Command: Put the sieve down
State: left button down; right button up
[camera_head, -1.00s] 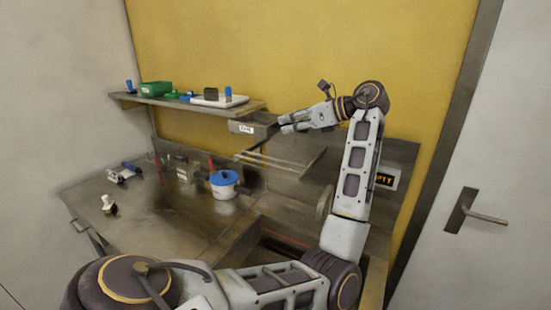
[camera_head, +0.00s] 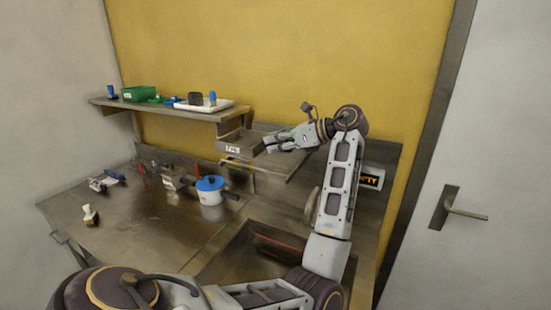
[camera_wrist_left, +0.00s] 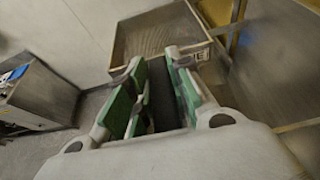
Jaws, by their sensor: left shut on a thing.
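The sieve (camera_head: 246,142) is a shallow brown-grey square frame with a small pale label on its front. In the left wrist view the sieve (camera_wrist_left: 163,42) shows a mesh-like floor inside metal walls, just beyond my fingers. My left gripper (camera_head: 277,144) is shut on the sieve's near side and holds it roughly level below the right end of the wall shelf. In the wrist view the green-padded fingers of my left gripper (camera_wrist_left: 158,95) close around a dark part, likely the handle. Whether the sieve touches the ledge beneath cannot be told. My right gripper is out of view.
A metal ledge (camera_head: 287,170) lies under the gripper. The wall shelf (camera_head: 165,112) carries a green bin (camera_head: 138,94) and a white tray (camera_head: 203,105). A blue-lidded pot (camera_head: 210,191) stands on the bench (camera_head: 150,228).

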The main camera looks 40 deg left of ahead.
pick_arm(q)
jog(key=shift+f, duration=0.6)
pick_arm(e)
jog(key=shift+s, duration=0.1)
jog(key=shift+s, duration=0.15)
pick_arm(q)
jog(key=shift+f, duration=0.15)
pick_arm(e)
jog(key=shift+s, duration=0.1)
pick_arm(q)
jog(key=shift+f, duration=0.25)
notch_tip(320, 180, down, 3)
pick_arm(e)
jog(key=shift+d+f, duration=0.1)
pick_arm(q)
jog(key=shift+f, duration=0.1)
jog(key=c, duration=1.3)
grip_release()
